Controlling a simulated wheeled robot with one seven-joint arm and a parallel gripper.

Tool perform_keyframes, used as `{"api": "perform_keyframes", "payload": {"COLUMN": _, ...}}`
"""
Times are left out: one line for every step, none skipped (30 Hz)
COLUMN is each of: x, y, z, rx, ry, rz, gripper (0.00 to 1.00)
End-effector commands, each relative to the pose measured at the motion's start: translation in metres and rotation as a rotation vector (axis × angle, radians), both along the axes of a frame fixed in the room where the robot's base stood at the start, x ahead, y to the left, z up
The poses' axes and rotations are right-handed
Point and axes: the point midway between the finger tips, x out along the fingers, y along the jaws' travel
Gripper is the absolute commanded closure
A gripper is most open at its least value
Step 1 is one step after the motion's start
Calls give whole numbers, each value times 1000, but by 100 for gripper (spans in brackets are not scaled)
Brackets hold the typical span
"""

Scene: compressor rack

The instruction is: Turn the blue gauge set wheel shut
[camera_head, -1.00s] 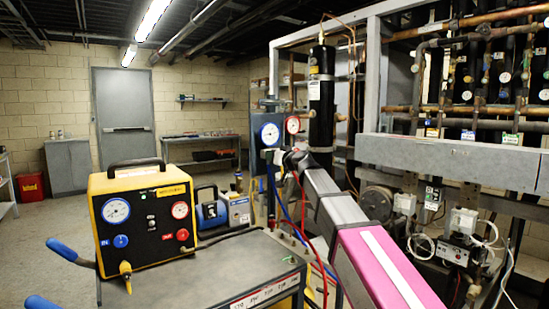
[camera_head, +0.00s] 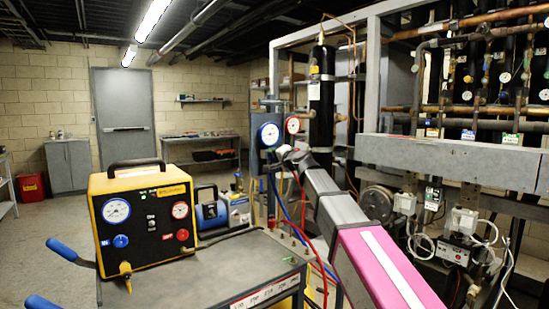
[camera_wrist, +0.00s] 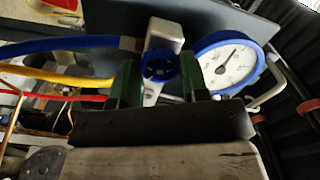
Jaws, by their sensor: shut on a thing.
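The blue gauge set wheel (camera_wrist: 160,66) is a small spoked handwheel in the middle of the wrist view, on a metal valve block (camera_wrist: 165,32). My gripper (camera_wrist: 158,82) has its green fingers on either side of the wheel and is shut on it. A blue-rimmed white gauge (camera_wrist: 232,64) is just right of the wheel. In the head view, the blue gauge (camera_head: 269,134) and a red gauge (camera_head: 293,125) sit on the stand beyond the cart. My gripper's end is just below them there, and the wheel cannot be made out.
Blue, yellow and red hoses (camera_wrist: 62,79) run to the left, close to my gripper in the wrist view. A yellow-and-black machine (camera_head: 145,220) stands on the grey cart (camera_head: 225,270). The pipe rack (camera_head: 450,160) fills the right side. Open floor lies at the left.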

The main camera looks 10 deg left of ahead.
Motion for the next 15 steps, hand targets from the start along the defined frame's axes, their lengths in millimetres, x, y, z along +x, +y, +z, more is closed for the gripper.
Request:
{"api": "perform_keyframes", "payload": {"x": 0, "y": 0, "z": 0, "rx": 29, "ry": 35, "rz": 1, "gripper": 82}}
{"api": "perform_keyframes", "payload": {"x": 0, "y": 0, "z": 0, "rx": 47, "ry": 56, "rz": 1, "gripper": 82}}
{"api": "perform_keyframes", "payload": {"x": 0, "y": 0, "z": 0, "rx": 72, "ry": 86, "rz": 1, "gripper": 82}}
{"api": "perform_keyframes", "payload": {"x": 0, "y": 0, "z": 0, "rx": 91, "ry": 106, "rz": 2, "gripper": 82}}
{"api": "perform_keyframes", "payload": {"x": -1, "y": 0, "z": 0, "rx": 109, "ry": 128, "rz": 2, "gripper": 82}}
{"api": "perform_keyframes", "payload": {"x": -1, "y": 0, "z": 0, "rx": 134, "ry": 157, "rz": 2, "gripper": 82}}
{"api": "perform_keyframes", "payload": {"x": 0, "y": 0, "z": 0, "rx": 153, "ry": 179, "rz": 2, "gripper": 82}}
{"api": "perform_keyframes", "payload": {"x": 0, "y": 0, "z": 0, "rx": 171, "ry": 199, "rz": 2, "gripper": 82}}
{"api": "perform_keyframes", "payload": {"x": 0, "y": 0, "z": 0, "rx": 197, "ry": 229, "rz": 2, "gripper": 82}}
{"api": "perform_keyframes", "payload": {"x": 0, "y": 0, "z": 0, "rx": 215, "ry": 250, "rz": 2, "gripper": 82}}
{"api": "perform_keyframes", "payload": {"x": -1, "y": 0, "z": 0, "rx": 233, "ry": 272, "rz": 3, "gripper": 82}}
{"api": "perform_keyframes", "payload": {"x": -1, "y": 0, "z": 0, "rx": 259, "ry": 301, "rz": 3, "gripper": 82}}
{"api": "perform_keyframes", "payload": {"x": 0, "y": 0, "z": 0, "rx": 277, "ry": 322, "rz": 3, "gripper": 82}}
{"api": "perform_keyframes", "payload": {"x": -1, "y": 0, "z": 0, "rx": 295, "ry": 344, "rz": 3, "gripper": 82}}
{"api": "perform_keyframes", "payload": {"x": -1, "y": 0, "z": 0, "rx": 320, "ry": 373, "rz": 3, "gripper": 82}}
